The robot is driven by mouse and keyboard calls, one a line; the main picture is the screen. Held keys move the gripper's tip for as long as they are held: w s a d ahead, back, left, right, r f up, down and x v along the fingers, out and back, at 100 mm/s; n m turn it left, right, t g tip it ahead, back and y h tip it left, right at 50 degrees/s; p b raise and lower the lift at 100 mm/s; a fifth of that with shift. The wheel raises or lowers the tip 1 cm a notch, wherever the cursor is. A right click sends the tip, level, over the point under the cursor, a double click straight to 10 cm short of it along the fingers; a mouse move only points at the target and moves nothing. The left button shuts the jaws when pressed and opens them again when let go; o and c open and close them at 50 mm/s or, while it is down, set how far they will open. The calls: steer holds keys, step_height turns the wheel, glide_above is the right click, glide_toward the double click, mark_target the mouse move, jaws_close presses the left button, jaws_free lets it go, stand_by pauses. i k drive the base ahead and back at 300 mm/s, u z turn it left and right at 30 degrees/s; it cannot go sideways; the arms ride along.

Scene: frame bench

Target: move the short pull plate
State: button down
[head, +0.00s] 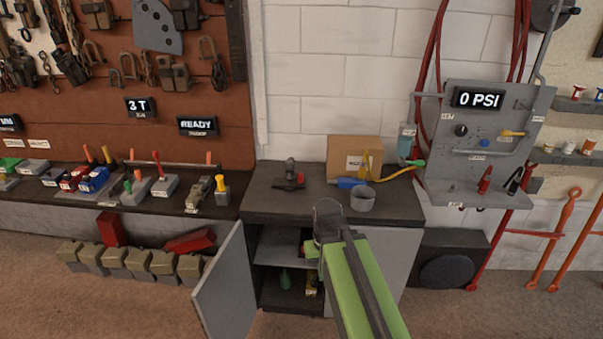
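A blue-grey plate with dark holes (158,24) hangs on the brown tool wall at the upper left, cut off by the top edge. It may be a pull plate, but I cannot tell whether it is the short one. My gripper (328,214) is at the end of my green arm, in front of the cabinet and well to the right of and below that plate. Its fingers are small and seen from behind, so I cannot tell if they are open or hold anything.
A grey cabinet (250,208) stands in the middle, its left door (222,288) swung open. On top are a cardboard box (342,150) and a grey cup (363,199). A tool bench (140,203) runs along the left, with yellowish blocks (140,262) on the floor below.

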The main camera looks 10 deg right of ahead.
mark_target(300, 182)
steer(key=u, duration=0.25)
steer(key=i, duration=1.1)
steer(key=u, duration=0.65)
steer(key=i, duration=0.65)
steer(key=u, duration=0.35)
steer(key=k, duration=0.85)
steer(key=u, duration=0.15)
steer(key=i, duration=0.9)
steer(key=z, duration=0.05)
